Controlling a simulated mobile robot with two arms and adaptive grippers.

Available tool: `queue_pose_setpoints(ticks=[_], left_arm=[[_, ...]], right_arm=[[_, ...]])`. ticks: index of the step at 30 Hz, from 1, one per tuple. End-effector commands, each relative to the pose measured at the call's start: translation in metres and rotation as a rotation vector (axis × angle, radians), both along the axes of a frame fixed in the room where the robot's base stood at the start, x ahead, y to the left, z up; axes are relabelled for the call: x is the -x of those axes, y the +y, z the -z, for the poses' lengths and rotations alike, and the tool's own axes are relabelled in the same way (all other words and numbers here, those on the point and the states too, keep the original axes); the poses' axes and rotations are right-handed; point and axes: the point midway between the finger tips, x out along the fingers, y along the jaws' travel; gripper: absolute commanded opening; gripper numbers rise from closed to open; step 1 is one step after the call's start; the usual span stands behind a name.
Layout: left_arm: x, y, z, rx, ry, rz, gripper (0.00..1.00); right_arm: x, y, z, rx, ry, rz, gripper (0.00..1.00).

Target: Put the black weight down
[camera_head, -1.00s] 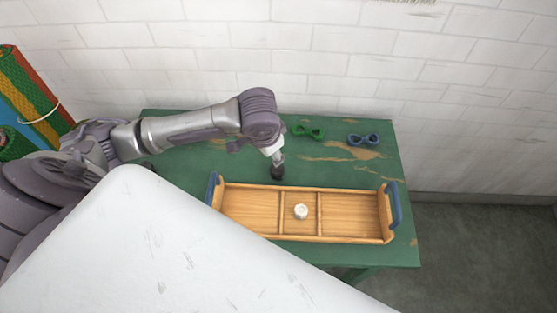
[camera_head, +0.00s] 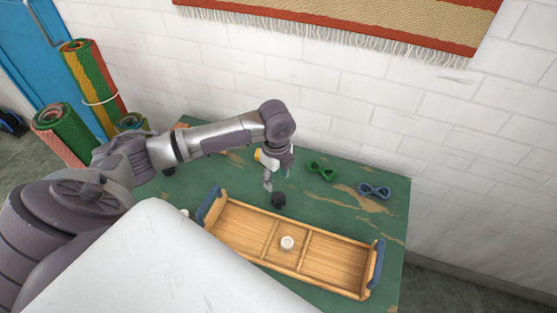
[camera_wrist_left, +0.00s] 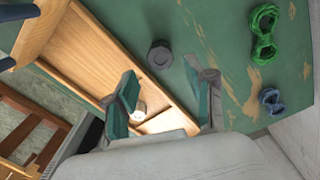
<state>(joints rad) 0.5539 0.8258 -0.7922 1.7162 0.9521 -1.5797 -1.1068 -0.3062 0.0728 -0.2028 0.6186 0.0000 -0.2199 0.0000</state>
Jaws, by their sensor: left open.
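The black weight (camera_head: 278,199) stands on the green table (camera_head: 335,205), just behind the wooden tray's back edge. In the left wrist view the weight (camera_wrist_left: 160,54) lies beyond my fingertips, with nothing touching it. My left gripper (camera_head: 268,184) is open and empty, close to the weight and slightly to its left in the head view. Both its fingers show spread apart in the left wrist view (camera_wrist_left: 168,80). My right gripper is not in view.
The wooden tray (camera_head: 333,281) has blue handles and holds a small white piece (camera_head: 287,243) in its middle compartment. A green skein (camera_head: 320,171) and a blue skein (camera_head: 374,191) lie at the back right. A white wall (camera_head: 440,130) stands behind the table.

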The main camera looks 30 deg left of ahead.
Motion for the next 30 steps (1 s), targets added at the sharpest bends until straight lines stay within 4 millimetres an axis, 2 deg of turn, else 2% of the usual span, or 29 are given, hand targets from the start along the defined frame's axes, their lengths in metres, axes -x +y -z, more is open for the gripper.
queue_pose_setpoints(ticks=[4,11,21,30], left_arm=[[0.001,-0.001,0.027,0.000,0.002,-0.002,0.55],[0.001,-0.001,0.044,-0.001,0.000,-0.001,0.55],[0.005,-0.004,0.089,-0.002,0.001,-0.001,0.55],[0.005,-0.004,0.094,-0.002,-0.001,0.000,0.55]], right_arm=[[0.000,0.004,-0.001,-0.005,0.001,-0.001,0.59],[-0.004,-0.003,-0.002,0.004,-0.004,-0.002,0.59],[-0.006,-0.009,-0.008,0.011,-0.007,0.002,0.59],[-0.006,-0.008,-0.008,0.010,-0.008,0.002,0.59]])
